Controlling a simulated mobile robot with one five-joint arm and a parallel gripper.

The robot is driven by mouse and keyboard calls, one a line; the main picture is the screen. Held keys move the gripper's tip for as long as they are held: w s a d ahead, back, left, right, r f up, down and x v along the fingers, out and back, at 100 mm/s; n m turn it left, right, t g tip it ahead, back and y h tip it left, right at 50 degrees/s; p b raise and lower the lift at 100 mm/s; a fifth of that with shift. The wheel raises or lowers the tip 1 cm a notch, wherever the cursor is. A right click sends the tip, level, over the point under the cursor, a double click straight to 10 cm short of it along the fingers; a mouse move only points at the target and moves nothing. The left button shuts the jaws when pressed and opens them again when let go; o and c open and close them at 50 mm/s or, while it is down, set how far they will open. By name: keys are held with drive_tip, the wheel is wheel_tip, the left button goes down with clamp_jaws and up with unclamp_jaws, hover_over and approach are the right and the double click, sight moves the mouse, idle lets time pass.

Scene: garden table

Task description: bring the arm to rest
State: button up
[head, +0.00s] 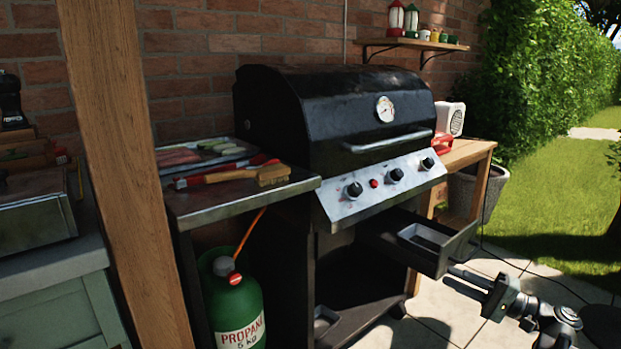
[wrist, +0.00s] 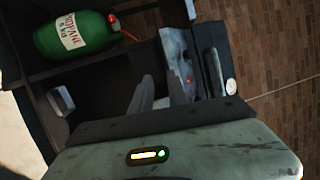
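My gripper (head: 449,276) is at the lower right in the head view, over the paving, just in front of and below the pulled-out black drawer (head: 440,262) of the grill. Its two fingers point left toward the grill, with a narrow gap between them and nothing seen in the gap. In the wrist view, my gripper's grey housing fills the bottom, and the picture is turned on its side. No contact between my gripper and the drawer can be made out.
The black grill (head: 345,105) has its lid closed. A green propane bottle (head: 238,310) stands beneath the side shelf (head: 225,198), which holds a brush (head: 240,174). A wooden table (head: 465,153) and potted plant (head: 478,190) stand right of the grill. Lawn (head: 560,200) lies open beyond.

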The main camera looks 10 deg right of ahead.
drive_tip(key=w+a+f+n+g+p, duration=0.2)
drive_tip(key=w+a+g, duration=0.15)
drive_tip(key=a, duration=0.75)
drive_tip(key=w+a+f+n+g+p, duration=0.15)
drive_tip(key=a+g, duration=0.25)
drive_tip(key=a, duration=0.7)
drive_tip(key=w+a+f+n+g+p, duration=0.2)
drive_tip(key=w+a+f+g, duration=0.1)
drive_tip(key=a, duration=0.8)
drive_tip(key=s+a+f+n+g+h+p, duration=0.25)
drive_tip(key=s+a+f+g+h, duration=0.2)
drive_tip(key=a+f+h, duration=0.5)
drive_tip(key=d+f+t+h, duration=0.1)
drive_tip(key=d+f+h, duration=0.35)
drive_tip(key=d, duration=0.65)
wheel_tip(320, 180, up, 39)
drive_tip(key=p, duration=3.7)
drive_tip(key=shift+w+n, duration=0.15)
drive_tip(key=shift+n, duration=0.25)
